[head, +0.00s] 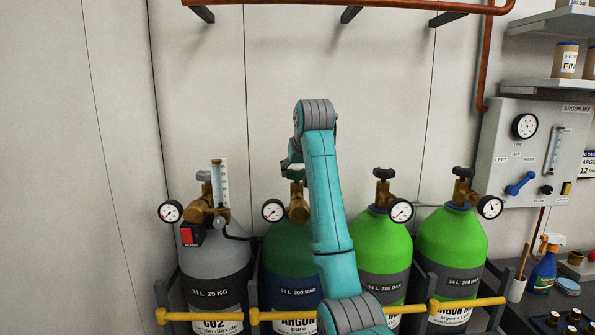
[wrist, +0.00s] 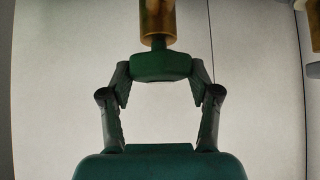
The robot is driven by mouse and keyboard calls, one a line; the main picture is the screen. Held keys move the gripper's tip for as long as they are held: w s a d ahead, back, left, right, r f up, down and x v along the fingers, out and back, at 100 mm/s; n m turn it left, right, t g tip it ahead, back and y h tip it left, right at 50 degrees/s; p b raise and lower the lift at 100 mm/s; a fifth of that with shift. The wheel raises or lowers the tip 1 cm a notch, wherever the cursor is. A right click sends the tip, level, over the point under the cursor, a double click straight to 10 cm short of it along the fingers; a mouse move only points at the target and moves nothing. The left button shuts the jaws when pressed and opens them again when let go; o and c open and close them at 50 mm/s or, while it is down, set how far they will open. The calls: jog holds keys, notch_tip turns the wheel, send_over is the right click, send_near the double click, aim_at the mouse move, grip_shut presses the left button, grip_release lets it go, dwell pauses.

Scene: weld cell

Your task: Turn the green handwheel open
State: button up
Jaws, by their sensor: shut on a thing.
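The green handwheel (wrist: 160,67) shows in the wrist view, on a stem below a brass valve body (wrist: 157,20). My gripper (wrist: 160,75) has one finger on each side of the handwheel and is shut on it. In the head view the green handwheel (head: 296,173) sits on top of the dark green argon cylinder (head: 285,250), second from the left. My arm covers part of the handwheel and the right side of that cylinder. How far the handwheel is turned cannot be told.
A grey CO2 cylinder (head: 213,270) stands to the left. Two bright green cylinders with black handwheels, the nearer (head: 378,240) and the farther (head: 452,237), stand to the right. A yellow rail (head: 445,306) runs across the front. A copper pipe (head: 400,4) runs along the wall above.

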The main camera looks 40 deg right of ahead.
aim_at(298, 170)
jog(key=shift+n+y, duration=0.6)
jog(key=shift+n, duration=0.2)
jog(key=o, duration=1.1)
jog(key=shift+o, duration=0.2)
jog(key=shift+r, duration=0.1)
notch_tip(298, 170, up, 10)
